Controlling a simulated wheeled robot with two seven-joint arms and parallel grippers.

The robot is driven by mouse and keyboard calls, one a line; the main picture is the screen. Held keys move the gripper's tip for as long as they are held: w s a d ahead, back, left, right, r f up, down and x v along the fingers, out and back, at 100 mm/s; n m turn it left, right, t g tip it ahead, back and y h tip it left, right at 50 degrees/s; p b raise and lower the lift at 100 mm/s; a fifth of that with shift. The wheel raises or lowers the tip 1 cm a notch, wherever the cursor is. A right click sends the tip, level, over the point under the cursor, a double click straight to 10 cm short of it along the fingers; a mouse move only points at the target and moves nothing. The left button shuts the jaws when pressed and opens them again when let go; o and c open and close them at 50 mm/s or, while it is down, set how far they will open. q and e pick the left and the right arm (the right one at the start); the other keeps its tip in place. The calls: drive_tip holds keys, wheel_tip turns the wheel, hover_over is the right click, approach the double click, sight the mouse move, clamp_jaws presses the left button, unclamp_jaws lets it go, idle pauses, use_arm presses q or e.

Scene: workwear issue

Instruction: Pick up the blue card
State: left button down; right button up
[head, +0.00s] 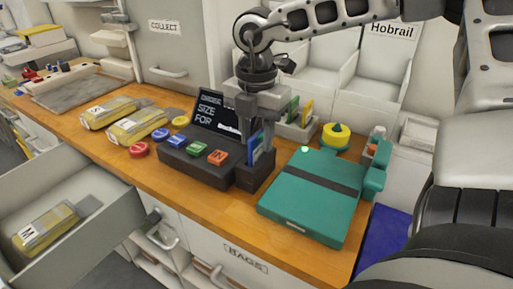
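The blue card (255,150) stands upright in the dark holder at the right end of the order terminal (203,160). My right gripper (258,134) points straight down over it, its fingers at the card's upper part. The fingers hide some of the card. I cannot tell whether they are closed on it or only beside it. My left gripper is not in view.
A teal case (314,196) with a dark band lies right of the holder. Behind stand green and yellow cards (306,113) in a rack and a yellow-topped round item (336,133). Coloured buttons (138,150) and yellow packets (135,127) lie left. An open drawer (107,222) juts out front left.

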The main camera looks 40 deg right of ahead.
drive_tip(key=shift+f, duration=0.2)
clamp_jaws()
drive_tip(key=shift+r, duration=0.1)
